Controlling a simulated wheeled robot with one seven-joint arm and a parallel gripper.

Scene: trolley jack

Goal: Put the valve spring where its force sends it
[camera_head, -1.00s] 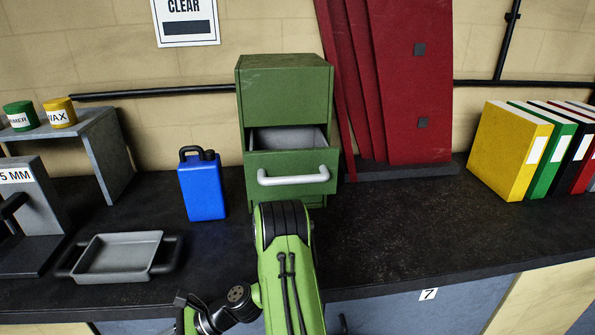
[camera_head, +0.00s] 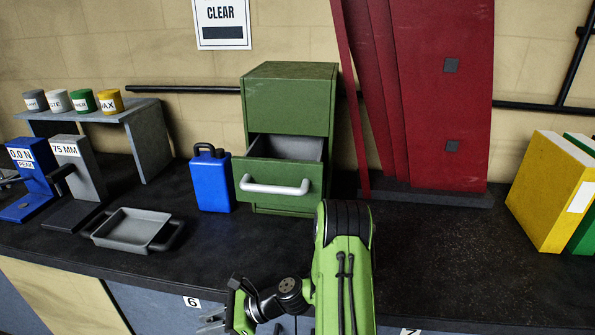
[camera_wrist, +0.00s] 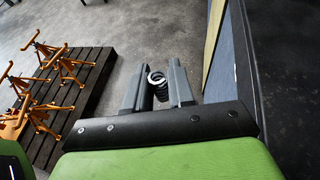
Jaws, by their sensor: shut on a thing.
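The valve spring (camera_wrist: 158,85), a small dark coil with a pale end ring, is between the two grey fingers of my gripper (camera_wrist: 159,66) in the wrist view. My gripper is shut on it and holds it over the floor in front of the bench. In the head view my gripper (camera_head: 213,322) is low, by the bench front, and the spring cannot be made out there. A blue force tester (camera_head: 30,172) reading 0.0 N stands at the far left. A green cabinet (camera_head: 288,104) has its drawer (camera_head: 280,184) pulled open; no contents show.
A grey tray (camera_head: 131,228), a grey 75 MM stand (camera_head: 77,165), a blue can (camera_head: 211,182) and a shelf of labelled pots (camera_head: 145,135) are on the bench. Red panels (camera_head: 430,90) and binders (camera_head: 550,190) stand right. Orange stands (camera_wrist: 40,55) sit on a pallet (camera_wrist: 95,85).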

